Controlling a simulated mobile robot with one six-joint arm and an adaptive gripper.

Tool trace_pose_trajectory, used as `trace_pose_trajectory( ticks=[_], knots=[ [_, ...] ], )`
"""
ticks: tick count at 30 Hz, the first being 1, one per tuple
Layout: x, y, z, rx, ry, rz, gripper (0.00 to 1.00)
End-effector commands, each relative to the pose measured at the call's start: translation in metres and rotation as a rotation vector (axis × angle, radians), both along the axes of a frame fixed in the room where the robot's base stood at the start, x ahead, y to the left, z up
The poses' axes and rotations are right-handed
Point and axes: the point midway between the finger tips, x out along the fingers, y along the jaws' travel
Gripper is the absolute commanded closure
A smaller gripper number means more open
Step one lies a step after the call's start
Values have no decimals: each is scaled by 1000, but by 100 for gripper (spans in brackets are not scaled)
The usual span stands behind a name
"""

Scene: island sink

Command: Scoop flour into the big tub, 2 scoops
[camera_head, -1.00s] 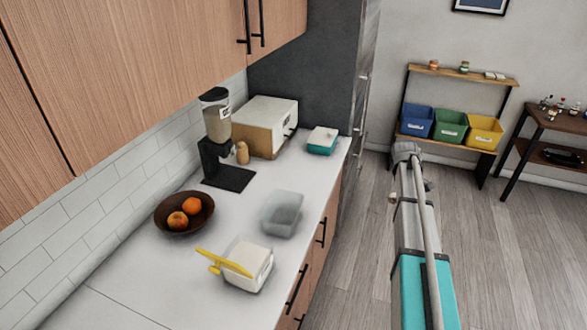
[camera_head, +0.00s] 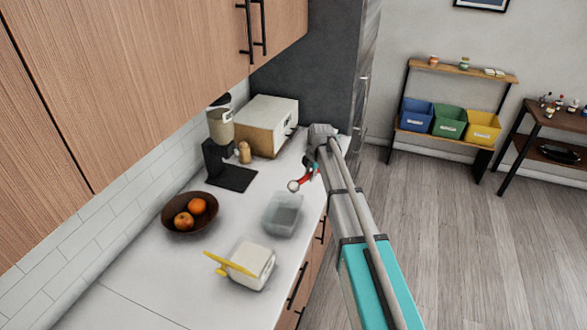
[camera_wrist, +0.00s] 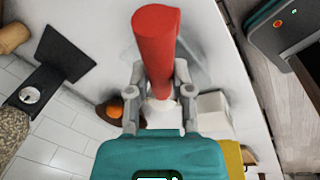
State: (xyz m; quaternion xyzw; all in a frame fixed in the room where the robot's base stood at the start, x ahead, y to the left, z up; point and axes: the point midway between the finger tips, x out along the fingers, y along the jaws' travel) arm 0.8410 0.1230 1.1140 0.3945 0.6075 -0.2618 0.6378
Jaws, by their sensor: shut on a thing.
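My gripper (camera_wrist: 160,72) is shut on a red-handled scoop (camera_wrist: 155,35) in the wrist view. In the head view, the red scoop (camera_head: 310,174) hangs over the counter with its pale round end toward the left, above and apart from a clear tub (camera_head: 284,213). The clear tub has a greyish inside; I cannot tell whether it holds anything. A white container (camera_head: 252,263) stands nearer the front with a yellow flat piece (camera_head: 228,263) at its left side. Its contents are hard to make out.
A brown fruit bowl (camera_head: 189,222) stands left of the clear tub. A black dispenser (camera_head: 218,160), a small wooden bottle (camera_head: 244,152) and a white-and-wood box (camera_head: 266,122) stand behind. Wooden upper cabinets (camera_head: 120,80) overhang the left. The front-left counter is clear.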

Motion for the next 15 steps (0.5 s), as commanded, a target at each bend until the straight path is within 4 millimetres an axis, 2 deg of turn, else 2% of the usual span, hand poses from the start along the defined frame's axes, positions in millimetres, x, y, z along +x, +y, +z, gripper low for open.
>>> trace_pose_trajectory(
  ticks=[1, 6, 15],
  knots=[
    [1, 15, 6, 9, 5, 58, 100],
    [-2, 43, 10, 25, 19, 183, 100],
    [-4, 49, 10, 29, 23, 217, 100]
  ],
)
